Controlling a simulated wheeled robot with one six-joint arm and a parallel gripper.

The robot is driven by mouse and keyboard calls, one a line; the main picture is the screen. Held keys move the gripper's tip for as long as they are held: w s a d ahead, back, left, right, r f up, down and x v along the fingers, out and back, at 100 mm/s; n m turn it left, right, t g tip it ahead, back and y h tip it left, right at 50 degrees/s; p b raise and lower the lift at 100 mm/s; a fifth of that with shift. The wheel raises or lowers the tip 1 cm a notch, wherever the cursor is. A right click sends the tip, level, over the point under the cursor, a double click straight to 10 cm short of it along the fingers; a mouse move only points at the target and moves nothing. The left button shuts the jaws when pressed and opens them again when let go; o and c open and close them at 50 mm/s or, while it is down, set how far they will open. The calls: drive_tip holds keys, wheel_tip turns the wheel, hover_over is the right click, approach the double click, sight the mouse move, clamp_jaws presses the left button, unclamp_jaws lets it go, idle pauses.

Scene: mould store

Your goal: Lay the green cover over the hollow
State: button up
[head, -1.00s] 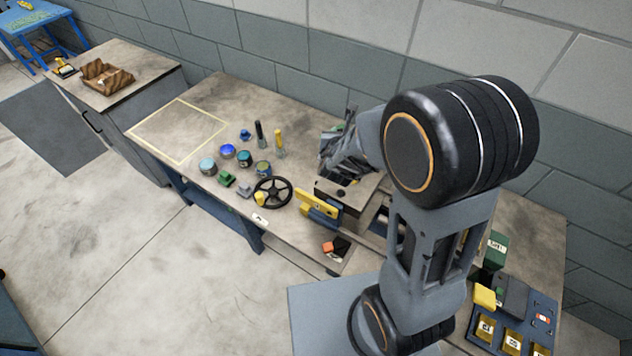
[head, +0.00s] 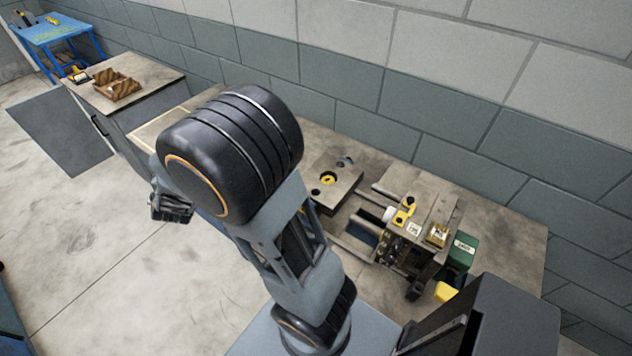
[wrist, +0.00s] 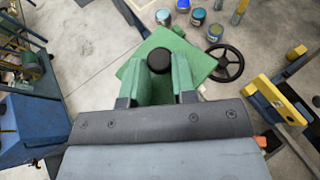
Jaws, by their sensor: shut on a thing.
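The green cover (wrist: 207,62) is a flat green plate with a round black knob (wrist: 161,60) on it. In the wrist view my gripper (wrist: 161,75) is shut on the knob, with a green finger on each side. In the head view the gripper (head: 172,207) shows low at the left of my arm, over the floor side of the bench; I cannot make out the cover there. The likely hollow is a round opening (head: 328,178) with yellow inside, in the top of a block (head: 347,183) on the bench, right of my arm. The opening is uncovered.
A clamp-like machine (head: 400,230) stands right of the block. The wrist view shows a black handwheel (wrist: 238,69), several paint pots (wrist: 197,17) and a yellow bar (wrist: 272,98) near the cover. A side table (head: 150,82) holds a brown wooden tray (head: 117,90). A wall runs behind the bench.

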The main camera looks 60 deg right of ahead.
drive_tip(key=d+m+g+h+b, duration=0.1)
drive_tip(key=d, duration=0.1)
drive_tip(key=d+m+g+h+b, duration=0.1)
drive_tip(key=d, duration=0.2)
drive_tip(key=d+m+g+h+b, duration=0.1)
drive_tip(key=d+m, duration=0.1)
drive_tip(key=d, duration=0.1)
drive_tip(key=shift+s+f+h, duration=0.25)
drive_tip(key=shift+s+h, duration=0.05)
drive_tip(key=shift+h, duration=0.1)
clamp_jaws()
drive_tip(key=s+d+f+m+g+h+b, duration=0.1)
drive_tip(key=s+d+m+g+h+b, duration=0.35)
drive_tip(key=d, duration=0.45)
drive_tip(key=s+d+f+m+g+y+b, duration=0.2)
drive_tip(key=s+d+m+g+b, duration=0.1)
drive_tip(key=s+m+g, duration=0.3)
drive_tip(key=s+d+f+m+g+y+b, duration=0.3)
drive_tip(key=s+m+g, duration=0.3)
drive_tip(key=s+g, duration=0.1)
drive_tip(key=shift+s+g+y+b, duration=0.35)
drive_tip(key=shift+s, duration=0.25)
drive_tip(key=shift+d+m, duration=0.1)
drive_tip(key=shift+m, duration=0.25)
